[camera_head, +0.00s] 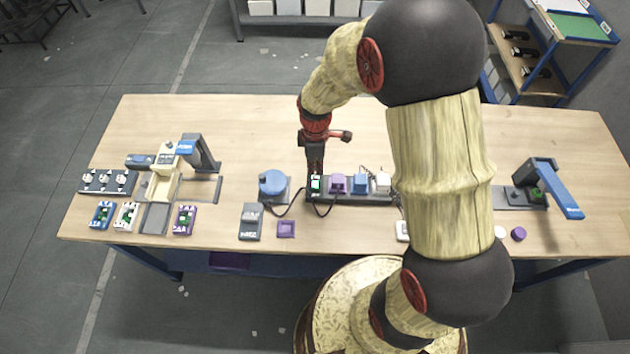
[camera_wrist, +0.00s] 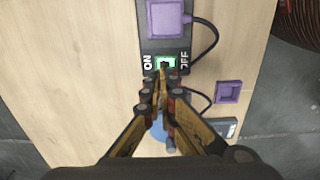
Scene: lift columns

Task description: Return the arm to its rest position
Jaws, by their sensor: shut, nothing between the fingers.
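My arm reaches over the workbench (camera_head: 250,120) from the front, bent and stretched out. My gripper (camera_head: 315,172) points down at the left end of a dark power strip (camera_head: 350,197). Its fingers are shut with nothing between them. In the wrist view, the closed fingertips (camera_wrist: 162,82) overlap the lower edge of a green-lit switch (camera_wrist: 166,63) between ON and OFF labels. The switch (camera_head: 315,184) also shows green in the head view. I cannot tell whether the tips touch it. My arm hides part of the bench's right half.
A purple plug (camera_head: 338,184) and a blue plug (camera_head: 360,182) sit in the strip. A blue round device (camera_head: 272,183) stands left of it. A beige press (camera_head: 163,175) is at left, a blue-armed device (camera_head: 545,185) at right. The bench's back middle is clear.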

